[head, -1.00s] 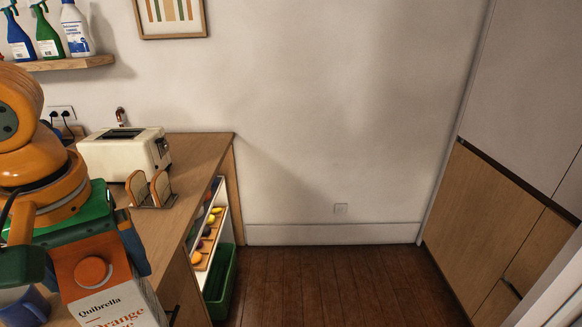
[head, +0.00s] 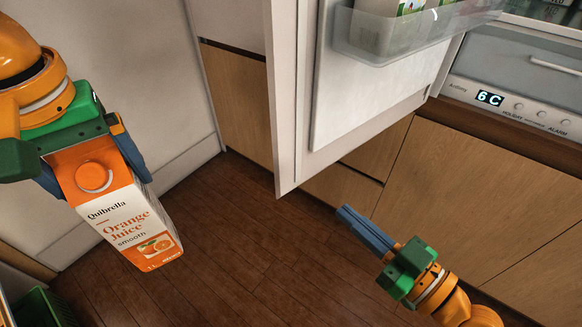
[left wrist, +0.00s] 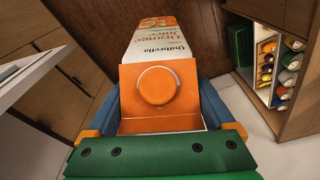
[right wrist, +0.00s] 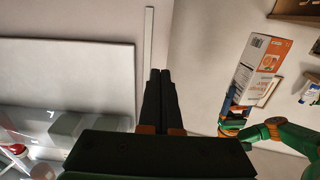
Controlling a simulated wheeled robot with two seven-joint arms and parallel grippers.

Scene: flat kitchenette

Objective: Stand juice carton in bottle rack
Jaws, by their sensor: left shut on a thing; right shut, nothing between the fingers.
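The orange and white juice carton (head: 135,220) is held in my left gripper (head: 90,168), its orange cap end nearest me, above the floor. In the left wrist view the carton (left wrist: 158,52) sits between the blue fingers; it also shows in the right wrist view (right wrist: 262,60). My right gripper (head: 347,212) is shut and empty, in front of the lower cabinets. A clear rack (head: 400,42) on the inside of the open fridge door holds a carton (head: 412,8); it is cut off at the top. I cannot tell whether this is the bottle rack.
The open fridge door (head: 300,110) stands between my two grippers, its lower corner over the floor. The fridge interior, with a control panel (head: 515,105) reading 6 C, is at the right. Wooden floor (head: 240,240) lies clear below. A green crate (head: 45,308) is at lower left.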

